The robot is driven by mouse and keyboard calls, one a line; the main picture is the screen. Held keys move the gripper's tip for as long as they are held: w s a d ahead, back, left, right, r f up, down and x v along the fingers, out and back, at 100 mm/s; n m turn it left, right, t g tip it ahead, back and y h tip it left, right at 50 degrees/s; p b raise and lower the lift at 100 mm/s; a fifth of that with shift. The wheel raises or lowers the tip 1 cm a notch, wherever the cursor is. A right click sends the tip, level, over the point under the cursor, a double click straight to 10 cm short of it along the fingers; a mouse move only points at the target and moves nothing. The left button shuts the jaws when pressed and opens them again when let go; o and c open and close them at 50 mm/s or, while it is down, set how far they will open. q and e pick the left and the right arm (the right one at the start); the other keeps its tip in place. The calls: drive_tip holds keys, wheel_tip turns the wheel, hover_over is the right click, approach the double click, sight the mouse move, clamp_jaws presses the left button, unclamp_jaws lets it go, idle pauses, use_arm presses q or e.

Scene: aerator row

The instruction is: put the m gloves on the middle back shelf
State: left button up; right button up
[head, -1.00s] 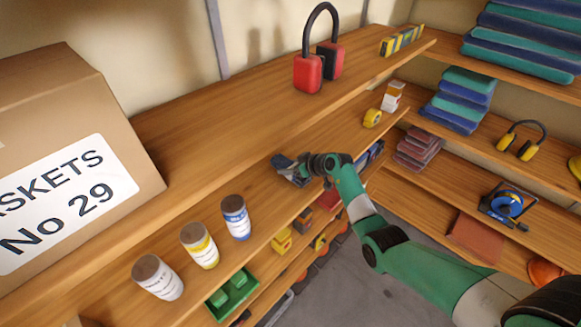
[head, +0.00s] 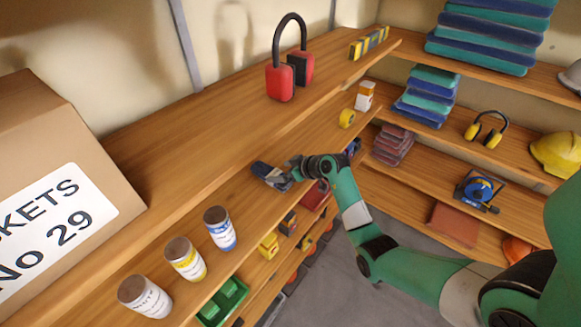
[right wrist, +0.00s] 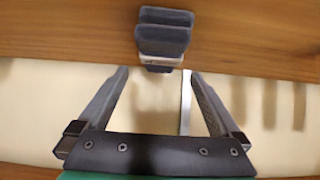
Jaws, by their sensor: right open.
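The gloves, a dark blue-grey folded bundle (head: 268,174), lie on the middle shelf of the back unit, near its front edge. In the right wrist view the bundle (right wrist: 163,38) has a pale band around it; no size letter can be read. My right gripper (head: 287,172) is at the bundle's right side. In the right wrist view its jaws (right wrist: 159,72) are open and empty, with the bundle just beyond and between the fingertips, apart from both. The middle back shelf (head: 318,138) has bare wood around the bundle. My left gripper is out of view.
Three cans, white (head: 144,297), yellow (head: 186,260) and blue (head: 220,230), stand left of the gloves. A yellow tape roll (head: 347,118) sits to the right. The upper shelf (head: 190,120) overhangs, bearing a carton (head: 60,150) and red earmuffs (head: 280,82).

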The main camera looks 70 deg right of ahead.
drive_tip(key=v, duration=0.5)
drive_tip(key=shift+s+a+r+p, duration=0.1)
drive_tip(key=shift+s+r+p, duration=0.05)
drive_tip(key=shift+s+p, duration=0.15)
